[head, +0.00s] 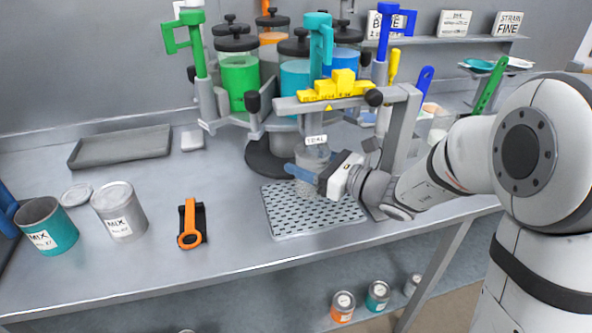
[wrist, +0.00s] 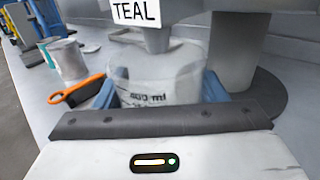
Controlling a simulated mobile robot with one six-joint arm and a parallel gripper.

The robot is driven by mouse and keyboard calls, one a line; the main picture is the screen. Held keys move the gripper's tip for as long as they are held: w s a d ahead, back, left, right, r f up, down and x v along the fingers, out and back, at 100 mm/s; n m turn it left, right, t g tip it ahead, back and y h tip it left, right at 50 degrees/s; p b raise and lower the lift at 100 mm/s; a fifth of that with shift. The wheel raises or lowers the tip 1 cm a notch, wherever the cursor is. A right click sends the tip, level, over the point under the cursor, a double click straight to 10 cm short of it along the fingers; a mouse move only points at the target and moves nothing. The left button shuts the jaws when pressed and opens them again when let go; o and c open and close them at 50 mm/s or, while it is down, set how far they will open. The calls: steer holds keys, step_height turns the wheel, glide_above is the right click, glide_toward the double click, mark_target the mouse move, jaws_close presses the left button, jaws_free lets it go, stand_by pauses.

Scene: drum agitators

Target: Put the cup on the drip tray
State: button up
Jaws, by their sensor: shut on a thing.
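My gripper (head: 308,175) is shut around the cup, with one blue finger on each side in the wrist view (wrist: 168,92). The drip tray (head: 285,215) is a grey perforated plate on the bench below the cup. The cup's lower part is partly hidden by my gripper, so I cannot tell whether its base touches the tray.
The paint dispenser with several canisters (head: 240,78) stands behind the tray. A grey post (head: 402,130) rises close to my arm.

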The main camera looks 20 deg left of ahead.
steer(key=shift+a+f, duration=0.15)
steer(key=shift+f, duration=1.65)
steer(key=shift+f+b, duration=0.2)
steer(key=shift+b, duration=0.1)
steer(key=o, duration=1)
steer(key=shift+o, duration=0.2)
steer(key=shift+r, duration=0.15)
